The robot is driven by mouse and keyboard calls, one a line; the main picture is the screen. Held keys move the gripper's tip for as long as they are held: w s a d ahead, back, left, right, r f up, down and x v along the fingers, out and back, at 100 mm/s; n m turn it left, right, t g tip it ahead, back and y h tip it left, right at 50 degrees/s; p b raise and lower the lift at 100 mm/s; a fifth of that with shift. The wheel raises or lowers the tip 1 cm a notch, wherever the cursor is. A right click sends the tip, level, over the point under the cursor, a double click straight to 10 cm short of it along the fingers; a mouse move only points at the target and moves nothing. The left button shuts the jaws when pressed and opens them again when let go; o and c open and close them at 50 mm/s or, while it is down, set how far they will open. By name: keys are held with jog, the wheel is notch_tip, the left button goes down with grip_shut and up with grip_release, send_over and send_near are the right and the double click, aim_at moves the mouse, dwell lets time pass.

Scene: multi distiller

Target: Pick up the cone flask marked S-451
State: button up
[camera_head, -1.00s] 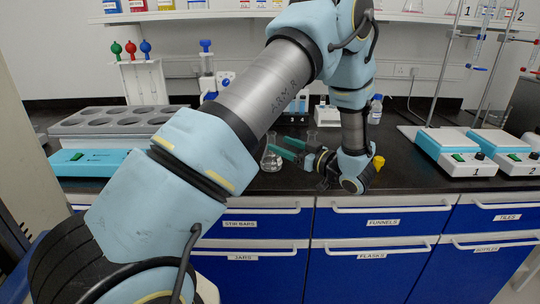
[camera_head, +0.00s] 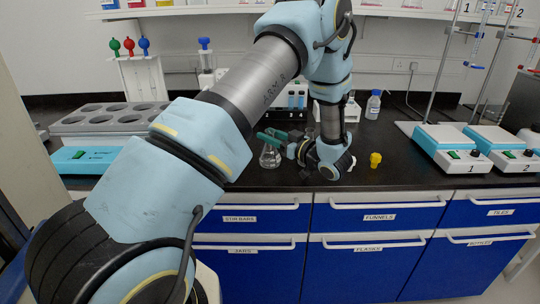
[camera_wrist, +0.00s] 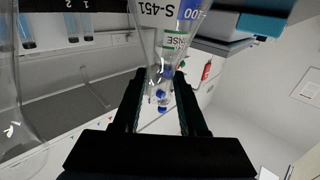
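The cone flask marked S-451 (camera_wrist: 162,38) is clear glass and fills the top middle of the wrist view, its label text showing. Its neck lies between the two dark fingers of my gripper (camera_wrist: 160,92), with a narrow gap seeming to show on each side. In the head view, a clear cone flask (camera_head: 270,157) stands on the black bench, apparently the same one. The green fingers of my gripper (camera_head: 271,136) point left at its neck height and partly cover its top. My gripper looks open around the neck; contact cannot be made out.
Another clear glass vessel (camera_wrist: 22,90) stands close at the left of the wrist view. A yellow object (camera_head: 375,160) and a blue-capped bottle (camera_head: 373,104) are right of my gripper. Numbered blue-and-white stirrers (camera_head: 450,150) stand farther right. A grey rack (camera_head: 108,118) is at left.

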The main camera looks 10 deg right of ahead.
grip_shut()
dwell(0.9)
